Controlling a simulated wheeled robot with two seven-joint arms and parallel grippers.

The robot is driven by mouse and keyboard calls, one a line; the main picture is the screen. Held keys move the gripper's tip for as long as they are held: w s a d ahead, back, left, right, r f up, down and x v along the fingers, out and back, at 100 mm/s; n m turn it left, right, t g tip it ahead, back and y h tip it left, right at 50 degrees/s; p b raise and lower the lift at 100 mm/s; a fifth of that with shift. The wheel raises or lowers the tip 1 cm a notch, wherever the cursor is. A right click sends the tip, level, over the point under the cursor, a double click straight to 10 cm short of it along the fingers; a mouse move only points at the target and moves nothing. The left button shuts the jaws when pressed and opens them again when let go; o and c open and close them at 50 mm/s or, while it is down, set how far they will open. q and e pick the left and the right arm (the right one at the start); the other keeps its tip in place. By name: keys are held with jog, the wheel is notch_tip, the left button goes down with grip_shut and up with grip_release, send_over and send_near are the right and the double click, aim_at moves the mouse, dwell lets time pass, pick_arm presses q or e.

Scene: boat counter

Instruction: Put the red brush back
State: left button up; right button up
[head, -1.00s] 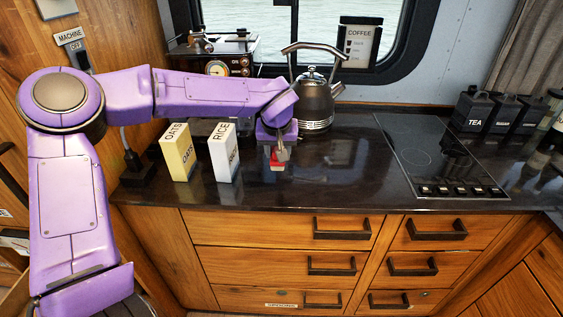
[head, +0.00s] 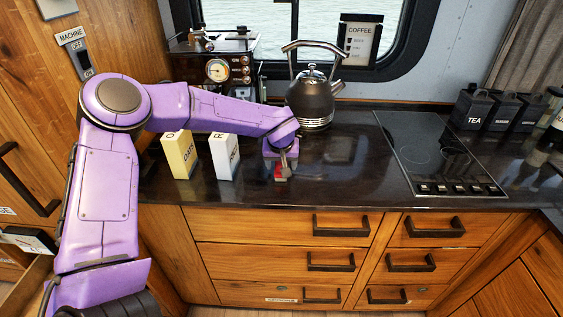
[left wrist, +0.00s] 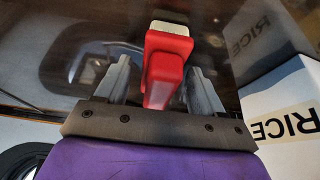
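The red brush (head: 279,173) shows just below my left gripper (head: 284,162) in the head view, low over the dark counter near its front edge. In the left wrist view, the brush's red body (left wrist: 166,60) lies between the two grey fingers of my left gripper (left wrist: 160,75), its pale end (left wrist: 170,20) pointing away. I cannot tell whether the brush touches the counter. My right gripper is not in view.
A white rice box (head: 225,158) stands just left of the gripper, with a yellow oats box (head: 180,156) beyond. A kettle (head: 312,100) stands behind. The hob (head: 440,150) is to the right, with clear counter (head: 345,165) between.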

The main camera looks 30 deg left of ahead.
pick_arm(q)
jog(key=v, duration=1.2)
jog(key=shift+r+b, duration=0.2)
jog(key=shift+b, duration=0.1)
jog(key=shift+f, duration=0.1)
